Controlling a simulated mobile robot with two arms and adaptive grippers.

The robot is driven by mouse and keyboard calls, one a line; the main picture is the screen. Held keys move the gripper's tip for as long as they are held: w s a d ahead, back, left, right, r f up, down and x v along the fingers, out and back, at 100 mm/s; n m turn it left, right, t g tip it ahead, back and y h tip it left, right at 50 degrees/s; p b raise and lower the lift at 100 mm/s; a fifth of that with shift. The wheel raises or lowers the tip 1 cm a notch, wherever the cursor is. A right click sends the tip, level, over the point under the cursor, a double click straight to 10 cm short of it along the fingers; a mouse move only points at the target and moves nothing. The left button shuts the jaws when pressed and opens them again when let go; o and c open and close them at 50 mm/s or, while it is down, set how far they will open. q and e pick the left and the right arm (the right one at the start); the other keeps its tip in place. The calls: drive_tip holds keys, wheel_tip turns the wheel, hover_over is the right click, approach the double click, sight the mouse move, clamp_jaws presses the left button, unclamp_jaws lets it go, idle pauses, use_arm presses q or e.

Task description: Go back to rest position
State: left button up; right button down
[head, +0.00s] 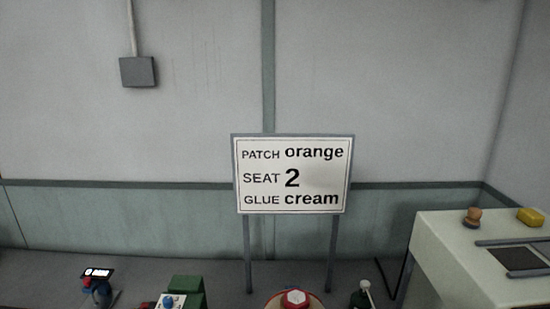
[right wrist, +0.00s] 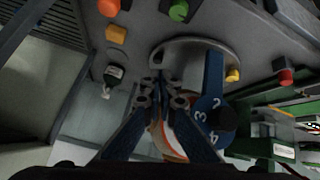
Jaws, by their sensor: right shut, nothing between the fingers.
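My right gripper (right wrist: 164,84) shows in the right wrist view, its two dark fingers close together with nothing between them. Behind the fingers is a round orange-and-white thing (right wrist: 173,150), partly hidden by them. To their right are a blue bar (right wrist: 213,72) and a blue dial (right wrist: 207,108) with white numbers. I cannot tell whether the fingers touch anything. Neither gripper shows in the head view, and my left gripper is in no view.
A white-topped table (head: 447,256) at right bears a brown stamp-like thing (head: 472,217) and a yellow block (head: 530,216).

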drive_tip(key=s+d+f+m+g, duration=0.1)
drive_tip(key=s+f+g, duration=0.15)
drive_tip(key=s, duration=0.45)
drive_tip(key=s+d+f+m+g, duration=0.1)
drive_tip(key=s+f+g, duration=0.1)
drive_tip(key=s+f, duration=0.35)
wheel_tip(320, 180, down, 29)
drive_tip(key=s+g+b, duration=0.2)
drive_tip(key=b, duration=0.3)
drive_tip(key=s+d+f+b, duration=0.3)
drive_tip(key=s+f+b, duration=0.2)
drive_tip(key=s+f, duration=1.2)
wheel_tip(320, 180, down, 5)
drive_tip(key=shift+s+r+n+g, duration=0.2)
drive_tip(key=shift+s+n+g, duration=0.1)
drive_tip(key=shift+s+g, duration=0.05)
drive_tip(key=shift+d, duration=0.15)
